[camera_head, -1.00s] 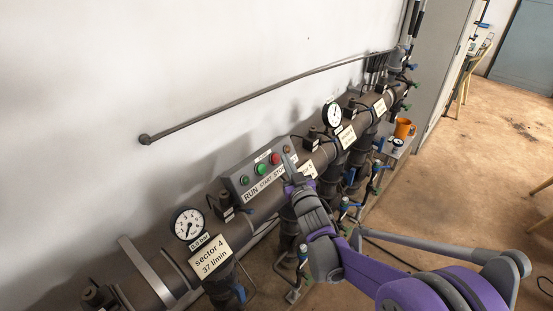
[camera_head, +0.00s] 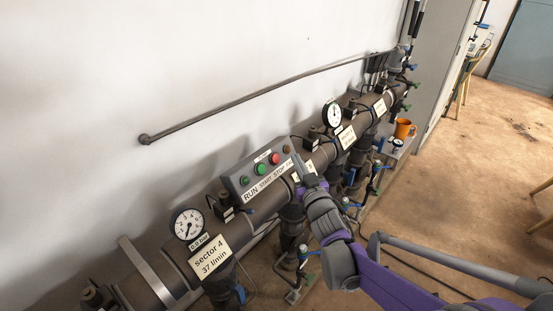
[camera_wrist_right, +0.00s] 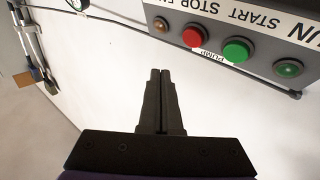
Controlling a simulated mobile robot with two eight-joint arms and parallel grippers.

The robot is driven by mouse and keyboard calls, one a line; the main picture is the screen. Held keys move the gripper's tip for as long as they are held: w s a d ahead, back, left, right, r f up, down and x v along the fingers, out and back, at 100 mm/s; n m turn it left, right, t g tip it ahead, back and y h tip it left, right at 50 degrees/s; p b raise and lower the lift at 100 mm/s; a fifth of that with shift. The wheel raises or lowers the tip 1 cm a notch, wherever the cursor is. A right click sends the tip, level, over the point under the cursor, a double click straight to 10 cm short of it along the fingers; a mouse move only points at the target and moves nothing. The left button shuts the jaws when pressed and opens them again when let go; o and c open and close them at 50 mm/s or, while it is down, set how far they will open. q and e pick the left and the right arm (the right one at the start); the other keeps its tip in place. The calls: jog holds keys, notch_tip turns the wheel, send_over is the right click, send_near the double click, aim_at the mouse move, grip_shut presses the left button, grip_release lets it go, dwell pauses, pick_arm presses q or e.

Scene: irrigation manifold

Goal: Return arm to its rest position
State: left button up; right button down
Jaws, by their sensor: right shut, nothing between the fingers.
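My right arm, purple and grey, comes in from the lower right of the head view. Its gripper (camera_head: 302,168) is at the right end of the pump control box (camera_head: 246,172), close in front of it; I cannot tell the gap. In the right wrist view the gripper (camera_wrist_right: 160,73) has its two dark fingers together with nothing between them. The box, upside down there, shows a red button (camera_wrist_right: 194,36), a green button (camera_wrist_right: 238,50) and small lamps. My left gripper is not in view.
A dark manifold pipe (camera_head: 152,284) runs along the wall with gauges (camera_head: 188,224), labels and blue-handled valves. A grey rail (camera_head: 250,97) is fixed on the wall above. An orange mug (camera_head: 403,129) stands farther back. The floor at right is open.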

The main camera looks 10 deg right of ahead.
jog(key=s+f+g, duration=0.4)
jog(key=s, duration=0.7)
jog(key=s+f+m+g+h+p, duration=0.1)
jog(key=s+f+g, duration=0.4)
jog(key=s, duration=0.6)
jog(key=s+f+m+g, duration=0.1)
jog(key=s+f+g, duration=0.3)
jog(key=s, duration=0.7)
jog(key=shift+s+a+f+h, duration=0.15)
jog(key=shift+s+a+h, duration=0.1)
jog(key=shift+h, duration=0.05)
